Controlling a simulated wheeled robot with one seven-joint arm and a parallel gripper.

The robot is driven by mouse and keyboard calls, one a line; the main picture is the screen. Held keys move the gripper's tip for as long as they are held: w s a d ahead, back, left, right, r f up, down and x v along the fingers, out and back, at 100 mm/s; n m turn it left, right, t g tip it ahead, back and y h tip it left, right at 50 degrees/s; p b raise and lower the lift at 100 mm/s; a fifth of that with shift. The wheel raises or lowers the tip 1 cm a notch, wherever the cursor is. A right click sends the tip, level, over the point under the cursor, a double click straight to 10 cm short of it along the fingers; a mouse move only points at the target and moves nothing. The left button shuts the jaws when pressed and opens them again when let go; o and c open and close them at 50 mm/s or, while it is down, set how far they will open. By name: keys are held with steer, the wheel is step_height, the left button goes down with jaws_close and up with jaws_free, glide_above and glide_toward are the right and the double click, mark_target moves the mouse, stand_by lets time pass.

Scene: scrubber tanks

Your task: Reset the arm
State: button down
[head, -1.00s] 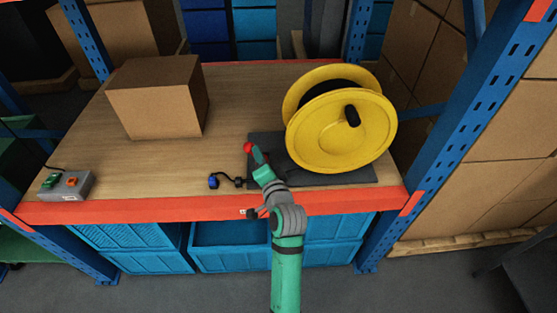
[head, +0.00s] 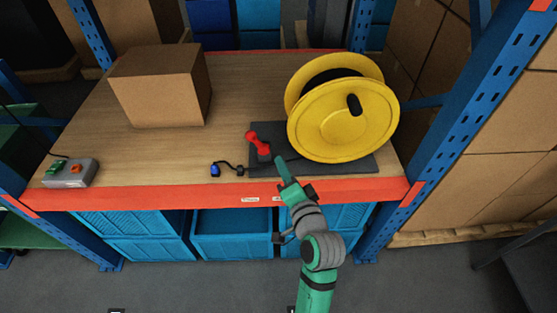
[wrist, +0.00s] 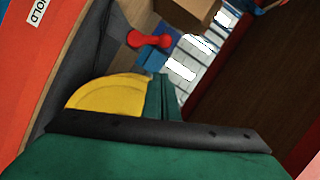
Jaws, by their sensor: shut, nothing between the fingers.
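My gripper (head: 281,163) is at the end of my green arm, above the front part of the shelf and just in front of the red lever (head: 257,143). Its fingers look closed and hold nothing. The red lever stands on a dark base plate (head: 352,166) and also shows in the wrist view (wrist: 150,40). It appears apart from my gripper. A yellow reel (head: 345,115) stands on the same plate to the right, and part of it shows in the wrist view (wrist: 108,95).
A cardboard box (head: 160,88) sits at the shelf's back left. A grey control box (head: 70,172) is at the front left. A small blue connector (head: 215,170) on a black cable lies near the front edge. Blue uprights (head: 460,110) flank the shelf; blue crates (head: 230,232) are below.

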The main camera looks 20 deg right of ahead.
steer(key=shift+w, duration=0.15)
steer(key=s+a+f+n+g, duration=0.1)
steer(key=s+a+f+n, duration=0.5)
steer(key=s+a+f, duration=0.65)
steer(key=s+a+f+n+y, duration=0.1)
steer(key=s+a+n, duration=0.3)
steer(key=s, duration=0.6)
steer(key=s+a+f+n+y, duration=0.1)
steer(key=s+a+n, duration=0.3)
steer(key=s, duration=0.6)
steer(key=shift+a+n, duration=0.3)
steer(key=shift+a, duration=0.55)
